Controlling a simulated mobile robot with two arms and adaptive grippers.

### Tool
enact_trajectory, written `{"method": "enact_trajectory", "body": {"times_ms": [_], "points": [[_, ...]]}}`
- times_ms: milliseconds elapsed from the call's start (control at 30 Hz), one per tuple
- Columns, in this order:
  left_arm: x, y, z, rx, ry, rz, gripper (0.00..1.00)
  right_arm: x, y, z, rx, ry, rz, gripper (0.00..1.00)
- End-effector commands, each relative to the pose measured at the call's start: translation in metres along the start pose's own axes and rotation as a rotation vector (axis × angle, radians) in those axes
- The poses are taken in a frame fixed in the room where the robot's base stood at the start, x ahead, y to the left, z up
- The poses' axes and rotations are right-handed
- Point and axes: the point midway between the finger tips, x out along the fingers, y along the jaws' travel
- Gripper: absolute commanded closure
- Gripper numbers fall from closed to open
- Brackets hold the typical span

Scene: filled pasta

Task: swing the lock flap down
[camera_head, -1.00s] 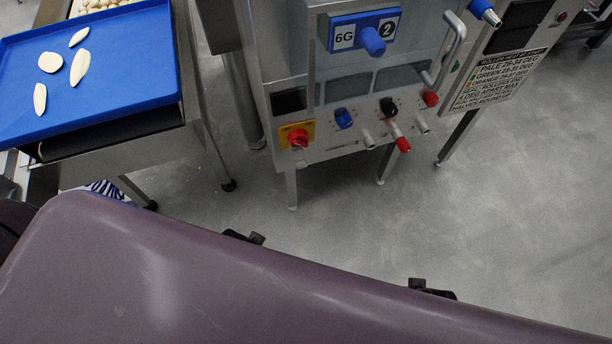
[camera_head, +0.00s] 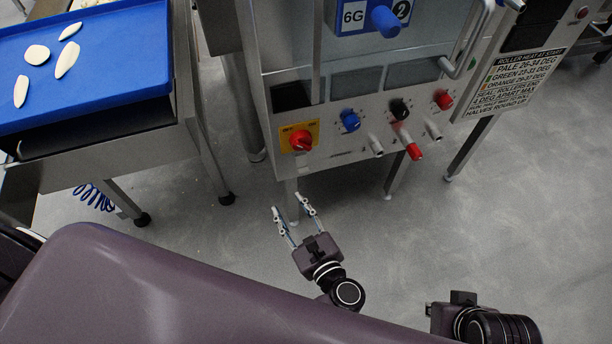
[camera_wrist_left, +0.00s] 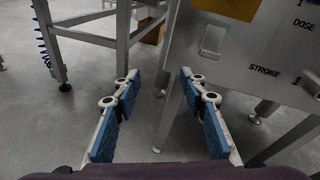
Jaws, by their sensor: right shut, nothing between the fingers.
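The red rotary switch (camera_head: 301,141) sits on a yellow plate (camera_head: 286,133) at the lower left of the steel machine front. In the left wrist view, a small pale metal flap (camera_wrist_left: 212,40) is on the panel below the yellow plate (camera_wrist_left: 228,8). I take it to be the lock flap; I cannot tell its exact angle. My left gripper (camera_head: 288,203) is open and empty, below and in front of the switch, apart from the panel. Its blue-padded fingers (camera_wrist_left: 160,98) are spread wide in the wrist view. My right gripper (camera_head: 452,314) shows only its body at the lower right; its fingertips are hidden.
The panel also carries a blue knob (camera_head: 350,121), a black knob (camera_head: 399,109), a red knob (camera_head: 443,100) and a protruding red-tipped lever (camera_head: 413,151). A blue tray (camera_head: 110,92) with dough pieces lies on a steel table at left. Open floor lies below the machine.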

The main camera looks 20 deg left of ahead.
Motion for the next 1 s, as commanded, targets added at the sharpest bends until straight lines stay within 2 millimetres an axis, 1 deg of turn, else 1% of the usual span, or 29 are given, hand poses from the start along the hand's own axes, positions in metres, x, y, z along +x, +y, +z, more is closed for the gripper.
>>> {"method": "enact_trajectory", "body": {"times_ms": [33, 100, 200, 233, 367, 600, 700, 833, 1000], "points": [[-0.007, -0.018, 0.002, 0.078, -0.045, -0.059, 0.61, 0.000, 0.000, 0.000, 0.000, 0.000, 0.000, 1.00], [-0.017, -0.039, 0.006, 0.165, -0.102, -0.124, 0.61, 0.000, 0.000, 0.000, 0.000, 0.000, 0.000, 1.00], [-0.025, -0.055, 0.009, 0.236, -0.154, -0.178, 0.61, 0.000, 0.000, 0.000, 0.000, 0.000, 0.000, 1.00], [-0.026, -0.058, 0.009, 0.247, -0.162, -0.186, 0.61, 0.000, 0.000, 0.000, 0.000, 0.000, 0.000, 1.00], [-0.017, -0.063, 0.012, 0.262, -0.175, -0.195, 0.61, 0.002, 0.000, 0.000, 0.000, 0.001, 0.000, 1.00], [0.021, -0.071, 0.017, 0.257, -0.174, -0.193, 0.61, 0.005, 0.000, 0.002, 0.000, 0.001, 0.000, 1.00], [0.034, -0.073, 0.018, 0.258, -0.172, -0.193, 0.61, 0.007, 0.000, 0.002, 0.000, 0.000, 0.000, 1.00], [0.044, -0.076, 0.020, 0.257, -0.171, -0.193, 0.61, 0.008, 0.000, 0.002, 0.000, 0.000, 0.000, 1.00], [0.048, -0.076, 0.021, 0.257, -0.169, -0.193, 0.61, 0.008, 0.000, 0.002, 0.000, 0.000, 0.000, 1.00]]}}
